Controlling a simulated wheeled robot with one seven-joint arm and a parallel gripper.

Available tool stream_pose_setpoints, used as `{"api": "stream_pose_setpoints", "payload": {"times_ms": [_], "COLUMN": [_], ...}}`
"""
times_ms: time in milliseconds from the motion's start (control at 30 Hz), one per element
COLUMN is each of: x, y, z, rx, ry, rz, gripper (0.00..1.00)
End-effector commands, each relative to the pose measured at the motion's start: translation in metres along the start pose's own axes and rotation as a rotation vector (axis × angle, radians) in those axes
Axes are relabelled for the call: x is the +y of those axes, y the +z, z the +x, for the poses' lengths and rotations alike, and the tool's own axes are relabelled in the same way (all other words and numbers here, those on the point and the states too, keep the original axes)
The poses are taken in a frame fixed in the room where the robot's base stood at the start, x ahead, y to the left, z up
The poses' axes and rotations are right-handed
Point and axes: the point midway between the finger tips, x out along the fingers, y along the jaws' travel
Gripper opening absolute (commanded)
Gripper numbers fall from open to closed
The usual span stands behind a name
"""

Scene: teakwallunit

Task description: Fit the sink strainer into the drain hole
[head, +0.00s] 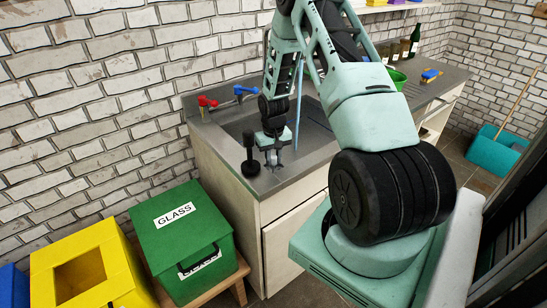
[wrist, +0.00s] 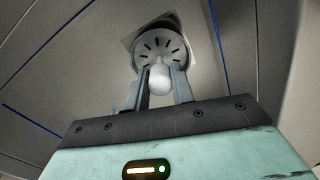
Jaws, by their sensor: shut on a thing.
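The sink strainer is a grey slotted disc (wrist: 163,46) with a pale rounded knob (wrist: 159,79) facing the wrist camera. My gripper (wrist: 161,88) is shut on the knob, one finger on each side. In the head view my gripper (head: 273,158) points down at the front part of the sink (head: 233,126); the strainer is too small to make out there. Beyond the disc, the wrist view shows a pale square patch with a dark area at its top. The disc covers most of it, so I cannot tell whether the drain hole lies there or whether they touch.
A black plunger-like thing (head: 250,157) stands just left of my gripper. Red (head: 206,101) and blue (head: 244,90) taps are at the sink's back. A green bowl (head: 397,79) and bottles stand farther right. A green glass bin (head: 182,226) and yellow bin (head: 90,267) stand lower left.

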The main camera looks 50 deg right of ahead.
Motion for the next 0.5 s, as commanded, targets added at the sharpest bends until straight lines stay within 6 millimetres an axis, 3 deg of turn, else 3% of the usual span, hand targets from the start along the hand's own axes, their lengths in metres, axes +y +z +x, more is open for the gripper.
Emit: {"api": "stream_pose_setpoints", "payload": {"times_ms": [500], "x": [0.0], "y": [0.0], "z": [0.013], "rx": [0.001], "ry": [0.0], "rz": [0.0], "gripper": [0.0]}}
